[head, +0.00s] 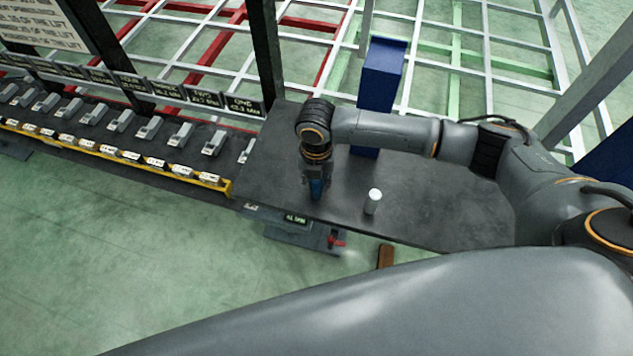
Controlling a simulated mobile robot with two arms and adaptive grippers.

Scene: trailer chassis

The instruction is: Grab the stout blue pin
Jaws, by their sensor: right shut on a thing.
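The stout blue pin (317,190) is at the fingers of my right gripper (316,180), over the near left part of the dark table (450,205). My right gripper points down and is shut on the pin. The fingers hide much of the pin, and I cannot tell whether its lower end touches the table top. My left gripper is not in the head view.
A tall blue post (381,80) rises behind my right arm. A long rack (120,150) with labelled grey parts runs left of the table. The table's right part is clear.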

